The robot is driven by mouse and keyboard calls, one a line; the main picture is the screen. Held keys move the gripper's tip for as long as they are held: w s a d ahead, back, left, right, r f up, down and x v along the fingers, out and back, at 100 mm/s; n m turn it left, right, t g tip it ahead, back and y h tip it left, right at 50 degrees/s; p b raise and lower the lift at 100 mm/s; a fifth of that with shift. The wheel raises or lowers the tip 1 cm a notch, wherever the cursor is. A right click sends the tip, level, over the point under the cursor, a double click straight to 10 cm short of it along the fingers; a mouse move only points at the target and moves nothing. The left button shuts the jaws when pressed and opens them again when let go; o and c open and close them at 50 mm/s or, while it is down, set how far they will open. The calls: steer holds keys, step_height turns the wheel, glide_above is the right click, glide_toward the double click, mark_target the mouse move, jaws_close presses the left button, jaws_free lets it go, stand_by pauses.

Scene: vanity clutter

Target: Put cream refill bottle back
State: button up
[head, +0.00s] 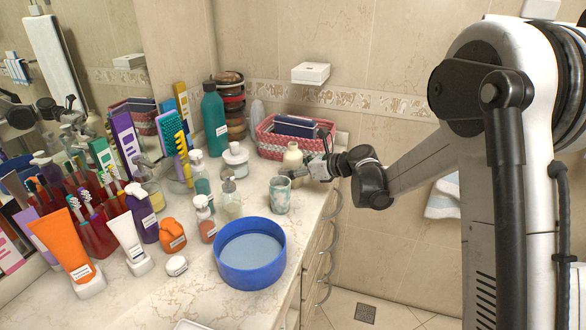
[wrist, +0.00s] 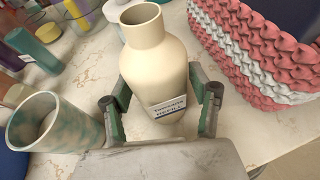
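The cream refill bottle (head: 292,157) stands upright on the marble counter, near its right edge. In the wrist view the bottle (wrist: 155,62) is cream coloured, with an open round neck and a white label low on its body. My gripper (head: 308,172) reaches in from the right at the bottle's body. In the wrist view the two fingers of my gripper (wrist: 160,100) stand on either side of the bottle, very close to it. I cannot tell whether both pads touch it. The lower front of the bottle is partly hidden by my gripper.
A marbled green cup (head: 280,196) stands just in front of the bottle, close to my gripper's left finger in the wrist view. A pink and white woven basket (head: 268,140) is behind. A blue basin (head: 250,275) and crowded bottles fill the left.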

steer(key=shift+o, duration=0.2)
steer(key=shift+r, duration=0.1)
steer(key=shift+d+r, duration=0.1)
steer(key=shift+r, duration=0.05)
steer(key=v, duration=1.2)
steer(key=s+d+n+h, duration=0.3)
steer(key=s+n, duration=0.5)
steer(key=s, duration=0.4)
steer(key=s+d+r+n+h, duration=0.1)
steer(key=s+d+n+h, duration=0.3)
steer(key=s+n, duration=0.4)
steer(key=s+d+r+n+h, duration=0.1)
steer(key=s+d+n+h, duration=0.3)
steer(key=s, duration=1.2)
steer(key=d+n, duration=0.2)
steer(key=n, duration=0.2)
